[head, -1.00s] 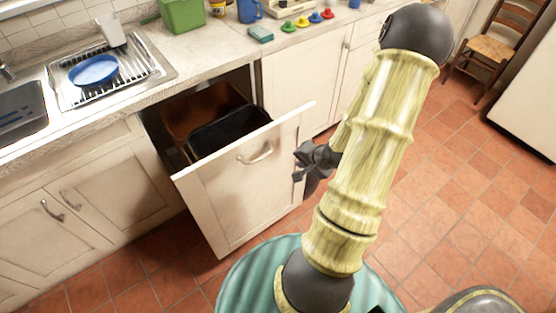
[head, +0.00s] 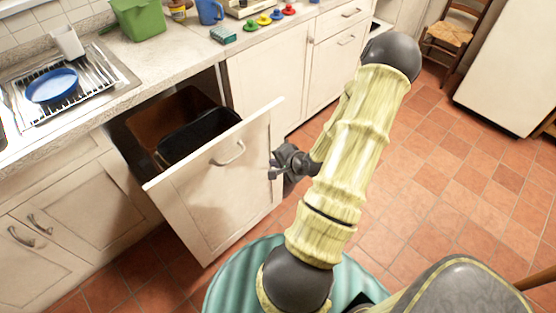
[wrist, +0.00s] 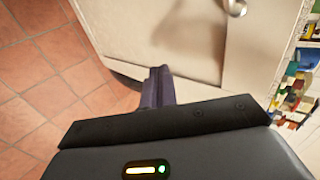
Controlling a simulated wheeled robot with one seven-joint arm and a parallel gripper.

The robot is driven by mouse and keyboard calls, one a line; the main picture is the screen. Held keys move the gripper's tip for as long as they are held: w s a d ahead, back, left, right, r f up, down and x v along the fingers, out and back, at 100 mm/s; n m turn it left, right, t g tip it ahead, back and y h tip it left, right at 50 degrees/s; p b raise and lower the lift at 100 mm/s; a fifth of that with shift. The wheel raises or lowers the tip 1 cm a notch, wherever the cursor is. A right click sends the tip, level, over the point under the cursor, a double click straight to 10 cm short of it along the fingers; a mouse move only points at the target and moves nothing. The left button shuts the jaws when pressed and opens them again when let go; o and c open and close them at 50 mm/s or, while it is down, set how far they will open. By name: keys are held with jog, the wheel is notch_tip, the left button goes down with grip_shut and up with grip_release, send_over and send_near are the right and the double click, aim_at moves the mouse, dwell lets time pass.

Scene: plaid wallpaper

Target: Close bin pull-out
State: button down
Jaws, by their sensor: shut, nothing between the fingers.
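The bin pull-out (head: 215,195) stands open, its white front panel well out from the cabinet. Its metal handle (head: 229,153) is near the panel's top. Behind the panel are a brown bin (head: 172,118) and a black bin (head: 200,135). My gripper (head: 275,170) is at the panel's right edge, below handle height. In the wrist view my gripper (wrist: 158,72) is shut and empty, with its fingers pointing at the lower part of the white panel (wrist: 165,35). The handle (wrist: 235,7) shows at the top of that view. I cannot tell whether the fingers touch the panel.
A chair (head: 452,35) stands at the back right.

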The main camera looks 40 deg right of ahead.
aim_at(252, 156)
jog(key=x, duration=0.3)
jog(key=w+r+x, duration=0.1)
jog(key=x, duration=0.5)
jog(key=shift+w+a+r, duration=0.15)
jog(key=shift+w, duration=0.6)
